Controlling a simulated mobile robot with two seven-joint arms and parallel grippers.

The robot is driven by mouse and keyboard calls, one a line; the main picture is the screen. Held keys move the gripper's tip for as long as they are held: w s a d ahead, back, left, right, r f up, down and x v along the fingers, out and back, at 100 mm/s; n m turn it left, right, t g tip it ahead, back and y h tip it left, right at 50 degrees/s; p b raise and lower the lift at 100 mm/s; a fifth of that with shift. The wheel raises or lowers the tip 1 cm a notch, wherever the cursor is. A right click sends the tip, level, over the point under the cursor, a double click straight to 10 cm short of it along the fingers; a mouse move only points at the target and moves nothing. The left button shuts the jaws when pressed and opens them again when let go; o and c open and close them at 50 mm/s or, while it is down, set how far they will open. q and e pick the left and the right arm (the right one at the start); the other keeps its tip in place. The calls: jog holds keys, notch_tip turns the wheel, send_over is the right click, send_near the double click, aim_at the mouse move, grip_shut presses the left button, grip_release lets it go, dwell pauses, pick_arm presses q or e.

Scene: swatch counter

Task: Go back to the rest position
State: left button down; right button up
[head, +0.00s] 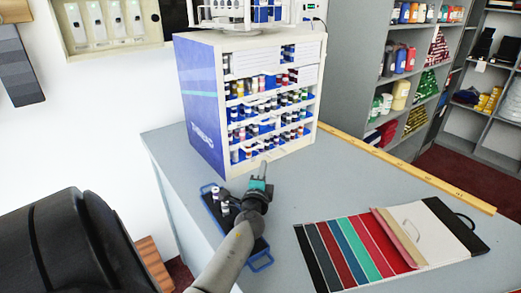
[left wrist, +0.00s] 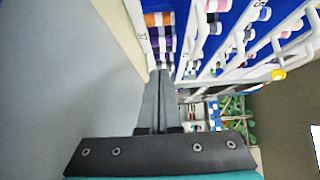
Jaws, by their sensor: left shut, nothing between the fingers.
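My left gripper (head: 262,170) is over the grey counter (head: 330,180), just in front of the thread rack (head: 205,105). Its fingers are shut and empty, and they point toward the rack. In the left wrist view the closed fingers (left wrist: 158,85) stand in the middle, with the rack's blue and white shelves (left wrist: 215,45) beyond them. My left forearm crosses the lower middle of the head view. My right gripper is not in view.
A blue tray (head: 262,264) with a few small spools (head: 222,200) lies beside and partly under my left arm. A striped swatch card (head: 350,250) and a white folder (head: 425,225) lie at right. A yellow ruler (head: 400,165) runs along the back edge. Bare counter lies between.

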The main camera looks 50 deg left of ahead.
pick_arm(q)
jog(key=shift+v, duration=3.1)
jog(key=shift+d+r, duration=0.1)
